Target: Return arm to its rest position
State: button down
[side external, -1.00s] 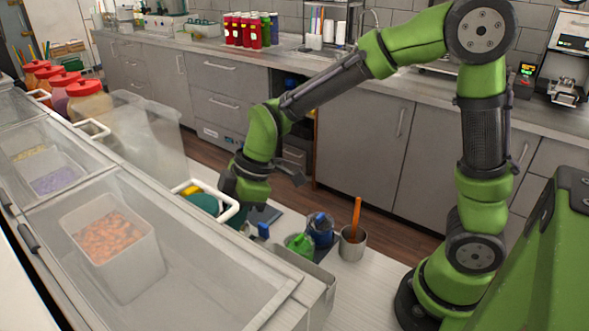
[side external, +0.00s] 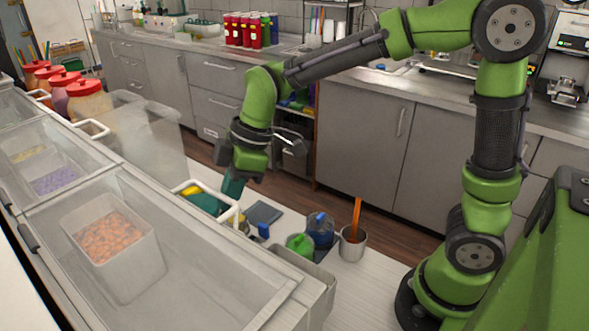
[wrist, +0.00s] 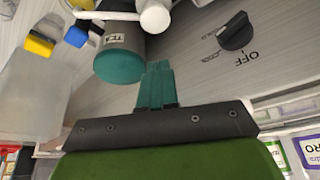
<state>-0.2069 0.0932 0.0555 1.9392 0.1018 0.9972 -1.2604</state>
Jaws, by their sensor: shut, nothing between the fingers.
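My gripper (side external: 232,190) hangs above the counter behind the clear-lidded bins in the side external view, its teal fingers pointing down. In the wrist view the teal fingers (wrist: 157,84) are together and hold nothing. A teal object (side external: 204,203) also shows below and left of my gripper in the side view, partly behind the lid handle.
A green-lidded container (side external: 299,245), a blue pitcher (side external: 320,230) and a metal cup (side external: 352,244) with an orange handle stand to the right. A dark knob (wrist: 235,31) marked OFF shows in the wrist view.

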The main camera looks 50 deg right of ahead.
dwell(0.3)
jog(key=s+d+r+m+t+h, duration=0.1)
jog(key=s+d+r+m+t, duration=0.1)
jog(key=s+d+m, duration=0.4)
jog(key=s+d+r+m+t+h, duration=0.1)
jog(key=s+d+r+m+t, duration=0.1)
jog(key=s+d+m, duration=0.4)
jog(key=s+r+m, duration=0.1)
jog(key=s+m, duration=0.1)
jog(key=m, duration=0.2)
jog(key=shift+d+t, duration=0.2)
jog(key=shift+t, duration=0.2)
